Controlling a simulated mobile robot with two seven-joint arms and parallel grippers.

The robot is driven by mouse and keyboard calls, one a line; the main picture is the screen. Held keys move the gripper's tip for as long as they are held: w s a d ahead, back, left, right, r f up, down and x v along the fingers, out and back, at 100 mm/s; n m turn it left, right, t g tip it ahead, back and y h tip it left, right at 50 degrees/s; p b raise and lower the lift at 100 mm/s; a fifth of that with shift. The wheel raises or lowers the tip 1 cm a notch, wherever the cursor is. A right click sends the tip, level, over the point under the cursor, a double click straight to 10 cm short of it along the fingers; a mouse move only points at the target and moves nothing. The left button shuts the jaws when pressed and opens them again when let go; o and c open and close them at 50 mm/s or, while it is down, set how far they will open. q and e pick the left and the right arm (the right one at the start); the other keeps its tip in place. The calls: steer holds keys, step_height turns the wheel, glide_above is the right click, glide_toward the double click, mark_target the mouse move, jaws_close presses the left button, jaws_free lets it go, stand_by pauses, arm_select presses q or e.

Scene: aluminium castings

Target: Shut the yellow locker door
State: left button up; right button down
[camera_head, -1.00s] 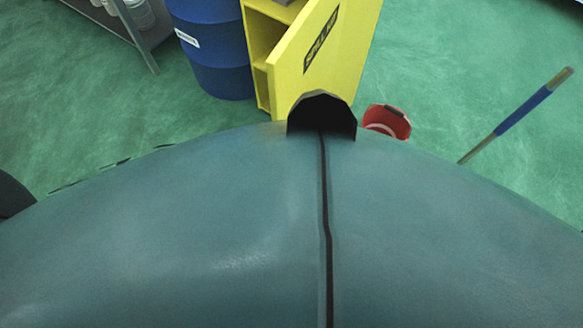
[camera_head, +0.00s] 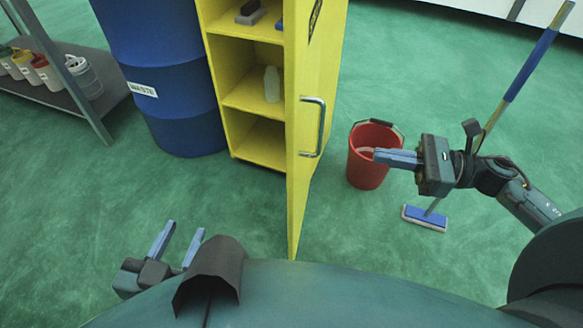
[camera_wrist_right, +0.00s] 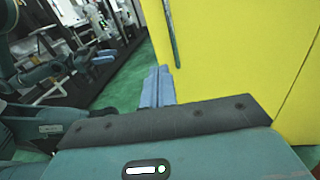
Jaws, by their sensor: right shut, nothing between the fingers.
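The yellow locker (camera_head: 222,80) stands open at top centre in the head view, its shelves showing. Its yellow door (camera_head: 303,185) stands out toward me, seen nearly edge-on, with a metal handle (camera_head: 320,127) on its right face. My right gripper (camera_head: 377,156) is shut and empty, to the right of the door and apart from it in the picture, fingers pointing left. In the right wrist view, its fingers (camera_wrist_right: 160,75) show below the handle (camera_wrist_right: 171,35), in front of the door (camera_wrist_right: 235,60); contact cannot be told. My left gripper (camera_head: 178,240) is open and empty at lower left.
A red bucket (camera_head: 367,172) stands right of the door, partly behind my right gripper. A mop (camera_head: 515,82) with a blue handle stands beyond that arm. A blue waste drum (camera_head: 165,75) stands left of the locker. A grey rack (camera_head: 65,97) is further left. Green floor between is clear.

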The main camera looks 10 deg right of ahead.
mark_target(296, 144)
steer(key=shift+n, duration=0.3)
steer(key=x, duration=1.4)
steer(key=shift+s+f, duration=0.1)
steer(key=shift+s, duration=0.1)
steer(key=shift+a, duration=0.1)
